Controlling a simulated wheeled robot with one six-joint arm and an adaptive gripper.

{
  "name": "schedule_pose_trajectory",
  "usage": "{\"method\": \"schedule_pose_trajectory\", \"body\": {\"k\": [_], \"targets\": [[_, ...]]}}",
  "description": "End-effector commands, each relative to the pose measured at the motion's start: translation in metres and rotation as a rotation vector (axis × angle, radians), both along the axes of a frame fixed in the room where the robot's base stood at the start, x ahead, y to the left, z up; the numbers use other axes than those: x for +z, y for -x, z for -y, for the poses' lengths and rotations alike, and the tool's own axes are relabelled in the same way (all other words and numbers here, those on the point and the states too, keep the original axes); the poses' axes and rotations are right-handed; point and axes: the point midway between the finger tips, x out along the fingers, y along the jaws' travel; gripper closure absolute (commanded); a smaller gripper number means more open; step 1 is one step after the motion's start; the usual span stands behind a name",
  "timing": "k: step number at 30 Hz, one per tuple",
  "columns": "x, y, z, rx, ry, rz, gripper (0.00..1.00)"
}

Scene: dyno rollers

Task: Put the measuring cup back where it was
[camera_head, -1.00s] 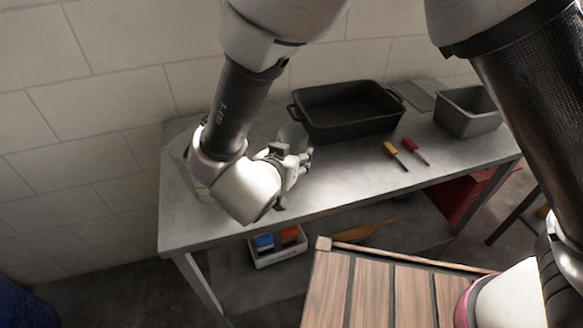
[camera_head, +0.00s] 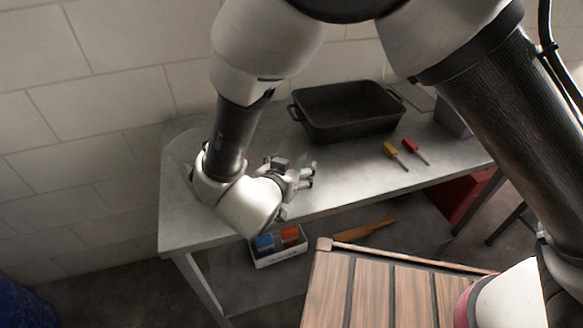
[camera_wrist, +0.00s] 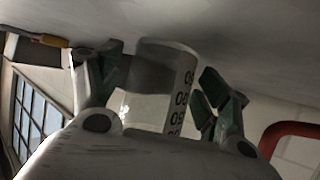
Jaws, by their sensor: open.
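The measuring cup (camera_wrist: 160,88) shows in the wrist view as a clear cylinder with dark markings, a grey upper part in the picture and a pale lower part. It appears between the two spread fingers of my gripper (camera_wrist: 158,88), with a visible gap to the right finger. Whether it touches the left finger is unclear. The grey table surface fills the top of the wrist view. In the head view my gripper (camera_head: 308,177) is low over the metal table (camera_head: 345,185), fingers pointing right. I cannot make out the cup clearly there.
A black roasting pan (camera_head: 347,112) stands behind my gripper. A grey bin (camera_head: 452,115) is partly hidden by my arm. A clear shape (camera_head: 180,148) shows left of my arm. The table's front middle is bare.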

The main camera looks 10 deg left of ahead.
Motion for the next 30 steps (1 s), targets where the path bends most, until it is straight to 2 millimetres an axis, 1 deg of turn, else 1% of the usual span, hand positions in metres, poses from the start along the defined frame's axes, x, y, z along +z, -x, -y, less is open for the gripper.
{"method": "schedule_pose_trajectory", "body": {"k": [3, 5, 8, 15, 18, 21, 25, 30], "targets": [[0.003, 0.0, 0.0, 0.0, -0.001, 0.0, 0.24], [0.005, 0.005, -0.001, 0.001, 0.0, 0.0, 0.24], [0.013, 0.019, -0.003, 0.004, -0.002, 0.0, 0.24], [0.037, 0.068, -0.007, 0.003, -0.003, 0.0, 0.24], [0.045, 0.085, -0.008, 0.003, -0.001, -0.001, 0.24], [0.052, 0.098, -0.009, 0.001, -0.002, 0.0, 0.24], [0.055, 0.106, -0.01, 0.001, 0.0, 0.0, 0.24], [0.056, 0.108, -0.01, 0.0, 0.0, 0.0, 0.24]]}}
